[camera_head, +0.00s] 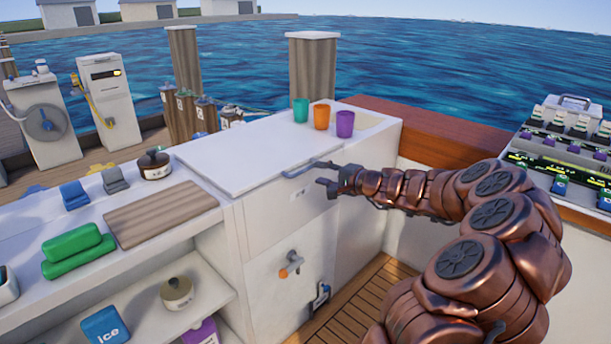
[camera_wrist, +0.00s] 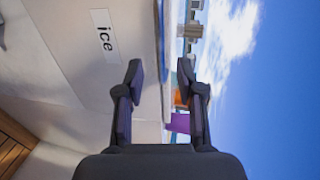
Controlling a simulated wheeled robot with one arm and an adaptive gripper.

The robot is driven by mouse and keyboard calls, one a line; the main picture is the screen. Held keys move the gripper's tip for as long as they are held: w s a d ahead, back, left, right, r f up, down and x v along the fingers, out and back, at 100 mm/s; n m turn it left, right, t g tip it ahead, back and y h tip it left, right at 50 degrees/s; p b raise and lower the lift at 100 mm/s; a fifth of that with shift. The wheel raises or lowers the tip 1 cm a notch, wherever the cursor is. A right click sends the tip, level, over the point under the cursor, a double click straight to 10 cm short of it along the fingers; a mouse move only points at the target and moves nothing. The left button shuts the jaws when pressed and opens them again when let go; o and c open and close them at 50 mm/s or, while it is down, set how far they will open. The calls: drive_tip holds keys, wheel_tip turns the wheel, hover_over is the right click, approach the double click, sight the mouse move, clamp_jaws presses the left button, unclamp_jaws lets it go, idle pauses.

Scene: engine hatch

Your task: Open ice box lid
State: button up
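The white ice box stands at the middle of the head view, with its flat white lid (camera_head: 245,150) lying level and closed on top. A thin grey handle (camera_head: 300,170) sits at the lid's front edge. The box front (camera_head: 285,215) carries a small label, which reads "ice" in the wrist view (camera_wrist: 103,35). My gripper (camera_head: 322,174) is at the front edge, just right of the handle. In the wrist view my gripper (camera_wrist: 162,75) has its fingers apart, one on each side of the lid's edge line. I cannot tell if either finger touches.
Green, orange (camera_head: 321,116) and purple cups stand at the back right, behind the lid. A cutting board (camera_head: 160,214), green blocks (camera_head: 75,250) and a pot (camera_head: 154,164) lie left of it. An orange-handled tap (camera_head: 290,264) sticks out below.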

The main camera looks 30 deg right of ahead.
sight(307, 170)
drive_tip(key=shift+x, duration=3.45)
drive_tip(key=shift+a, duration=0.1)
drive_tip(key=shift+c, duration=0.3)
clamp_jaws()
